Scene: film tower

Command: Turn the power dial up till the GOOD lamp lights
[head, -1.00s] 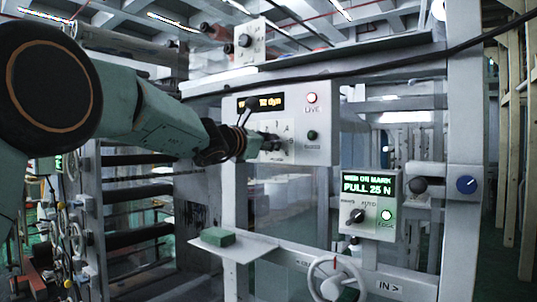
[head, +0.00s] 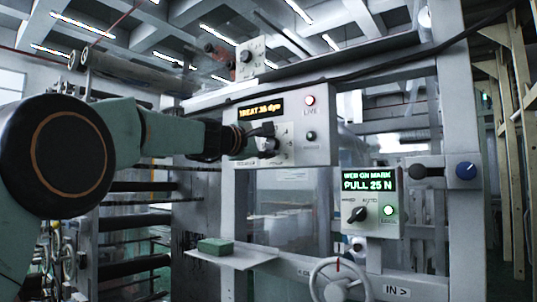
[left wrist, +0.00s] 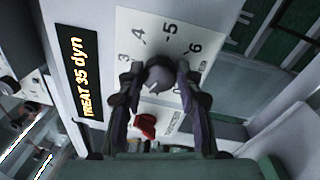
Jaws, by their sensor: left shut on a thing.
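The treater panel (head: 318,150) is a pale box with an amber display (head: 261,107); in the left wrist view the display (left wrist: 78,72) reads "TREAT 35 dyn". The power dial (left wrist: 160,77) is a grey knob on a numbered scale. My left gripper (left wrist: 160,85) has a finger on each side of the knob and is shut on it; in the head view the gripper (head: 262,140) covers most of the dial. A lamp marked LIVE (head: 310,100) glows pale red. A dark lamp (head: 311,135) sits below it, label too small to read. My right gripper is not in view.
A red knob (left wrist: 146,125) sits close to my left fingers. A second panel (head: 373,203) reads "WEB ON MARK, PULL 25 N" with a green lamp lit. A shelf with a green block (head: 215,246) and a handwheel (head: 340,283) are below.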

